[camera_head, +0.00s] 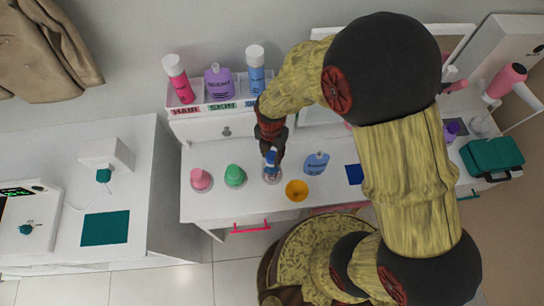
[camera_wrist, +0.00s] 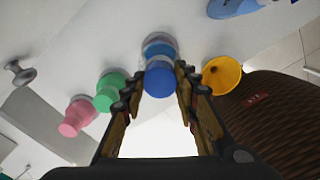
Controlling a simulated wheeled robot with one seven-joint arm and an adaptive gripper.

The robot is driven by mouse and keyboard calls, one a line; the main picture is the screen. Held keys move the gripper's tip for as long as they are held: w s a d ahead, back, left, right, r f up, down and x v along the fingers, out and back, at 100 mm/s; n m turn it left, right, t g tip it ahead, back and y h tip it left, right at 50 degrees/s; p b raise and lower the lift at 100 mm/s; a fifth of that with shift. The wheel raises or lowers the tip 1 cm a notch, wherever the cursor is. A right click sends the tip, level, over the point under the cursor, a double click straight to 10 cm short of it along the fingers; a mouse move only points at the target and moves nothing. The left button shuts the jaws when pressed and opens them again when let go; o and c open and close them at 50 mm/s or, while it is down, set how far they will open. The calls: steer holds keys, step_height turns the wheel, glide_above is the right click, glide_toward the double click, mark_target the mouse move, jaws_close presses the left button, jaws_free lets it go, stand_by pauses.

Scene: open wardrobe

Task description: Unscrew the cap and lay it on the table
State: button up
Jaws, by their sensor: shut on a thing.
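A small jar with a blue cap (camera_head: 271,157) stands on the white table (camera_head: 215,205), in a row with a pink and a green one. In the wrist view the blue cap (camera_wrist: 159,82) sits between my fingertips, with the clear jar body (camera_wrist: 159,45) beyond it. My gripper (camera_head: 270,148) points down at the jar from above and is shut on the blue cap. In the wrist view the fingers (camera_wrist: 159,76) flank the cap on both sides. I cannot tell whether the cap is still threaded on the jar.
A pink-capped jar (camera_head: 201,179), a green-capped jar (camera_head: 235,176) and an orange round cup (camera_head: 297,190) stand close by. A shelf tray (camera_head: 205,105) holds bottles behind.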

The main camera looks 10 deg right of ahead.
steer(key=o, duration=1.2)
steer(key=shift+c, duration=0.5)
steer(key=m, duration=0.9)
steer(key=shift+p, duration=0.4)
steer(key=m, duration=0.8)
steer(key=shift+c, duration=0.2)
steer(key=c, duration=1.1)
